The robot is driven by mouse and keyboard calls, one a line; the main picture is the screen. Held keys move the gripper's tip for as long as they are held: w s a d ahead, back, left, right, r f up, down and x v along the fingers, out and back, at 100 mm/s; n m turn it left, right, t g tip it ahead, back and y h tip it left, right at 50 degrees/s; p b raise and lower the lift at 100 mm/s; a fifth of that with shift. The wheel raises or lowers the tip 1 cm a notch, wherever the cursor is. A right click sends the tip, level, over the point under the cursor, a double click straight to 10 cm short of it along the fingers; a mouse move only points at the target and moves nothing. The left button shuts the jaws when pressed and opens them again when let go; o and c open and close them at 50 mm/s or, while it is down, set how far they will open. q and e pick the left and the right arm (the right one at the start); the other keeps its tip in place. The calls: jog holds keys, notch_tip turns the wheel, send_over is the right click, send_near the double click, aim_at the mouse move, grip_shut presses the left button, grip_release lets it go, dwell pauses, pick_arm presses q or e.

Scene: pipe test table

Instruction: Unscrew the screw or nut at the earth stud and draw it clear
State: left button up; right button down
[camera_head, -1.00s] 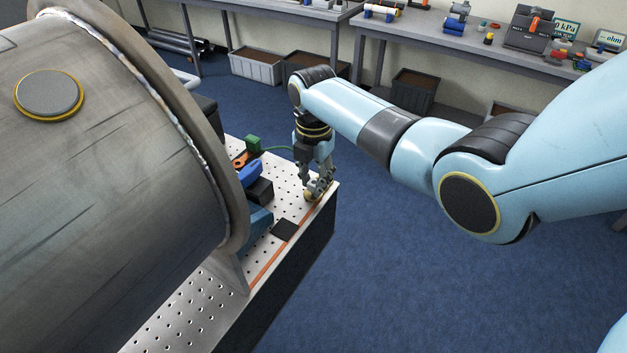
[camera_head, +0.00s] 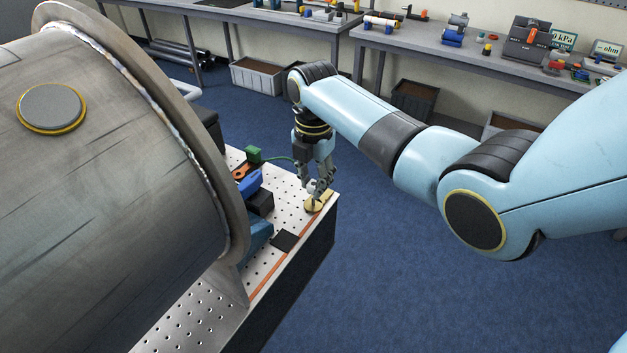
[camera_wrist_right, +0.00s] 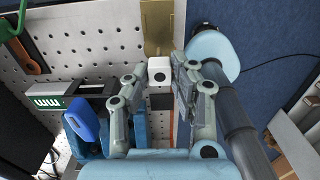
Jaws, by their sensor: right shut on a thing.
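The brass-coloured plate at the earth stud (camera_head: 314,206) lies at the right edge of the perforated table. It also shows at the top of the right wrist view (camera_wrist_right: 157,24). My right gripper (camera_head: 318,187) points down over it, and the fingertips hide the stud. In the right wrist view the fingers (camera_wrist_right: 160,78) are shut on a small pale squarish piece with a dark round mark, the screw or nut (camera_wrist_right: 159,70). I cannot tell whether it is still touching the stud. My left gripper is not in view.
A large grey flanged cylinder (camera_head: 95,160) fills the left. Near the gripper are a green block (camera_head: 254,155), a blue part (camera_head: 250,184) and a black pad (camera_head: 284,241). A green cable runs behind the gripper. Open blue floor (camera_head: 430,290) lies right of the table.

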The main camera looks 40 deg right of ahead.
jog(key=shift+r, duration=3)
